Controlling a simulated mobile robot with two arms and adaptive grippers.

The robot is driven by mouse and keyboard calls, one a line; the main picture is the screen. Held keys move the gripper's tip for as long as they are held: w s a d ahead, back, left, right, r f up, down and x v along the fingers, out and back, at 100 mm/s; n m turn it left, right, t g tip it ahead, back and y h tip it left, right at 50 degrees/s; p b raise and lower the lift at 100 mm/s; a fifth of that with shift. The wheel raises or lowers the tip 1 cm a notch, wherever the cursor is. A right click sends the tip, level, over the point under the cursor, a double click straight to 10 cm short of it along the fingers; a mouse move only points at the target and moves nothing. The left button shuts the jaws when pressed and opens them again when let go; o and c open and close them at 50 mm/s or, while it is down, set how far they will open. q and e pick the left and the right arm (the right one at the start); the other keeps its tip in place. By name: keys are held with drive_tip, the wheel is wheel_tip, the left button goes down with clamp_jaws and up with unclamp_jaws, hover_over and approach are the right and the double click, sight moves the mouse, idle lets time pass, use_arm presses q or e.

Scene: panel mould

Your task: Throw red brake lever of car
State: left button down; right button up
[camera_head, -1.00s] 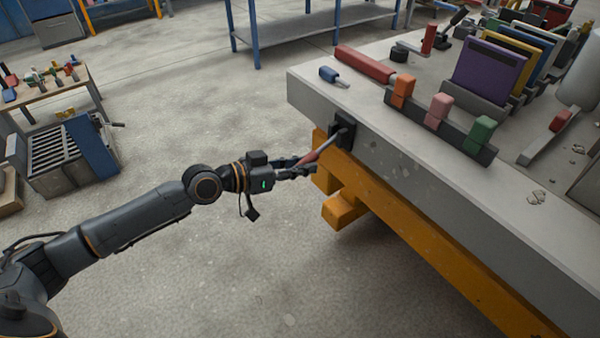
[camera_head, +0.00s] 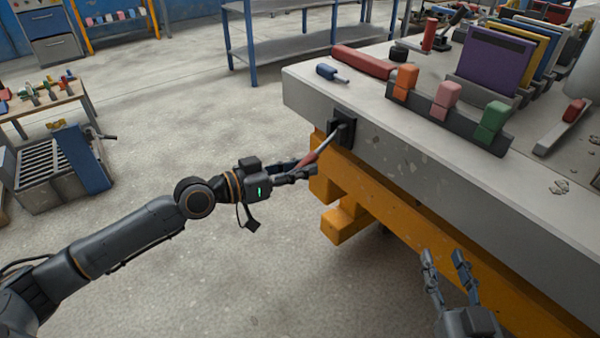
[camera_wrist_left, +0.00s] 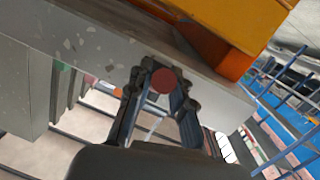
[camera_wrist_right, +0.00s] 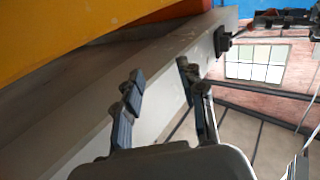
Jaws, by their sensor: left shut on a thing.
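The brake lever (camera_head: 312,157) has a red grip and a metal shaft. In the left wrist view the round red end of the lever (camera_wrist_left: 163,81) shows between my left fingertips. My right gripper (camera_head: 444,258) is open and empty, in front of the slab's long side. In the right wrist view my right gripper (camera_wrist_right: 160,72) has its fingers apart with nothing between them.
The grey slab (camera_head: 420,165) rests on an orange frame (camera_head: 345,222). On it are a rack with orange, pink and green blocks (camera_head: 490,122), a red bar (camera_head: 362,62) and upright panels (camera_head: 492,62). The floor left of the slab is open.

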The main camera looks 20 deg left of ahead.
use_arm(q)
drive_tip(key=shift+r, duration=0.15)
use_arm(e)
drive_tip(key=shift+a+r+t+y, duration=0.15)
drive_tip(key=shift+r+t+y, duration=0.2)
drive_tip(key=shift+r, duration=0.45)
use_arm(q)
drive_tip(key=c, duration=1.2)
unclamp_jaws()
drive_tip(key=shift+w, duration=0.1)
drive_tip(key=shift+o, duration=0.2)
drive_tip(key=shift+f, duration=0.2)
use_arm(e)
drive_tip(key=shift+f, duration=0.1)
use_arm(q)
drive_tip(key=v, duration=1.2)
drive_tip(key=shift+f, duration=0.1)
